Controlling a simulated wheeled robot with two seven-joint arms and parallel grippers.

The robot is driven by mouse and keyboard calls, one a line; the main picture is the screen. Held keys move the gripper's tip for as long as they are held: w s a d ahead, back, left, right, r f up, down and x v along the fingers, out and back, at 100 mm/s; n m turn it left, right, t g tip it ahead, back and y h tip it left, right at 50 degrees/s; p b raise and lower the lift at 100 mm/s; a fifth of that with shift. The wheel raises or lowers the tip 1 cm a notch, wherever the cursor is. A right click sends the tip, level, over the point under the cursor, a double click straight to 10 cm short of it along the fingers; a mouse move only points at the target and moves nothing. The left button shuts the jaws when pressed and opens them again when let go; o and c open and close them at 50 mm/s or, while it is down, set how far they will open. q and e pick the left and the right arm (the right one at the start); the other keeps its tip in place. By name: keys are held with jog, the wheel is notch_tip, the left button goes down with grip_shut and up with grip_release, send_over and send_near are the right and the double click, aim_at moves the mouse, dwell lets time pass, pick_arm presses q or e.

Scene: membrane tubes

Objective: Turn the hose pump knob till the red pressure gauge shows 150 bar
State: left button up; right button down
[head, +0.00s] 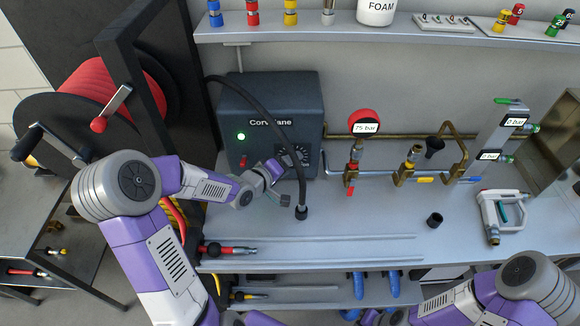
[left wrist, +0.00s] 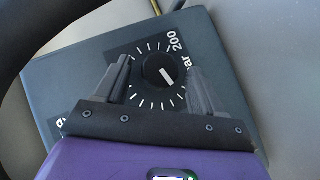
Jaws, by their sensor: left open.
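The pump (head: 262,128) is a dark grey box with a lit green lamp, standing on the bench. Its black round knob (left wrist: 159,70) with a white pointer line sits in a ring of white tick marks, with "200" and part of "bar" printed beside it. My left gripper (left wrist: 160,76) is open, its two fingers on either side of the knob; I cannot tell whether they touch it. In the head view my left gripper (head: 282,166) is at the pump's front and hides part of the dial. The red pressure gauge (head: 364,123) reads 75 bar. My right gripper is not visible.
A black hose (head: 274,128) arches over the pump to the bench. Pipes with valves (head: 413,163) run to the right of the gauge. A red hose reel (head: 100,88) stands at the left. The front of the bench (head: 350,228) is mostly clear.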

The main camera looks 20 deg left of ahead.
pick_arm(q)
jog(key=shift+w+d+f, duration=0.1)
jog(key=shift+w+f, duration=0.05)
jog(key=shift+w, duration=0.25)
jog(key=c, duration=1)
jog(key=shift+c, duration=0.2)
